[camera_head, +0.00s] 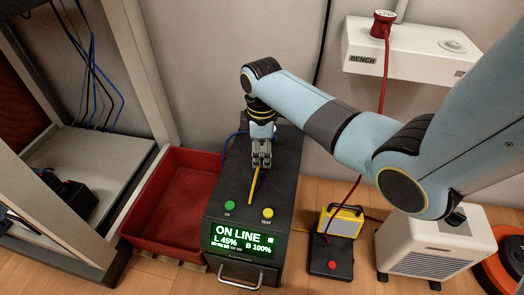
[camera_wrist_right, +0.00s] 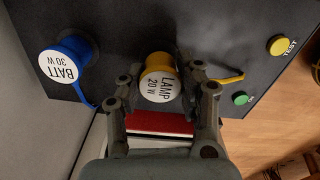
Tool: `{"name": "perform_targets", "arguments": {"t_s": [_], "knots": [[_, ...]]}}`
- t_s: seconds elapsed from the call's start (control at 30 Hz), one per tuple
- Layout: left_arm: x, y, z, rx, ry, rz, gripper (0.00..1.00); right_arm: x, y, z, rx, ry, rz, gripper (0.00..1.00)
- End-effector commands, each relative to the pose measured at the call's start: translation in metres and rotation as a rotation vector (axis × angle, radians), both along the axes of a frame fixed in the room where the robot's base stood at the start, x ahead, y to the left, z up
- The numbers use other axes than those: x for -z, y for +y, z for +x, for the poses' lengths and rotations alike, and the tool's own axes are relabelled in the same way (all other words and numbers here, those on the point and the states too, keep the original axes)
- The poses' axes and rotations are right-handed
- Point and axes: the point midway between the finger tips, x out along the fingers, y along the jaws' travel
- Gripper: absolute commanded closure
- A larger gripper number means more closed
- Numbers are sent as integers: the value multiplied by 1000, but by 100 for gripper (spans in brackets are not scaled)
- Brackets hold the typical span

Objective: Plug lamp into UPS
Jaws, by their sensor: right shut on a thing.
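The UPS (camera_head: 222,210) is a black box on the floor with a lit green ON LINE display (camera_head: 240,240). My right gripper (camera_head: 261,163) is over the rear part of its top, pointing down. In the right wrist view its fingers (camera_wrist_right: 160,100) are shut on the yellow lamp plug (camera_wrist_right: 160,78), whose white cap reads LAMP 20 W. The plug is at the UPS top; whether it is fully seated is hidden. Its yellow cord (camera_head: 254,187) trails over the top. The yellow lamp (camera_head: 341,221) stands to the right. My left gripper is out of view.
A blue plug marked BATT 30 W (camera_wrist_right: 66,62) sits beside the lamp plug on the UPS. Green (camera_head: 230,205) and yellow (camera_head: 268,212) buttons are near its front. A red tray (camera_head: 180,180) lies left. A white BENCH outlet box (camera_head: 405,50) holds a red plug (camera_head: 384,22).

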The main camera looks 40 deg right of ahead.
Motion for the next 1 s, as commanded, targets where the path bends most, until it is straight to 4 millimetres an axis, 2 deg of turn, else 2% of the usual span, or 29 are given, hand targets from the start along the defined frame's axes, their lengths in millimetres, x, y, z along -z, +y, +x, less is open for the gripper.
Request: {"name": "perform_targets", "arguments": {"t_s": [0.6,1.0], "knots": [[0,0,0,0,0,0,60,0,0,0,0,0,0,94],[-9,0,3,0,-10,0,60,-1,0,1,0,-1,0,94]]}}
